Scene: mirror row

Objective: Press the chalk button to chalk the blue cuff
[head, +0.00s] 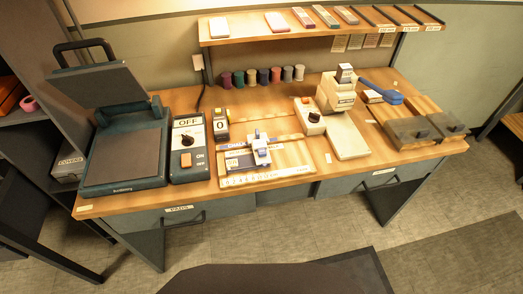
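A wooden board (290,153) with a numbered scale along its front edge lies at the front middle of the bench. A small blue label that seems to read CHALK (236,146) is at its left, and a white and blue slider-like piece (261,149) stands on the board. I cannot pick out the chalk button for certain. A blue piece (384,95) with a long arm lies at the right back; whether it is the blue cuff I cannot tell. Neither of my grippers is in view.
A heat press (124,158) with its lid raised stands at the left, beside an OFF/ON switch box (189,160). Several thread spools (264,77) line the back. A white machine (337,95) and two grey blocks (412,131) stand right. A shelf (320,32) overhangs the back.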

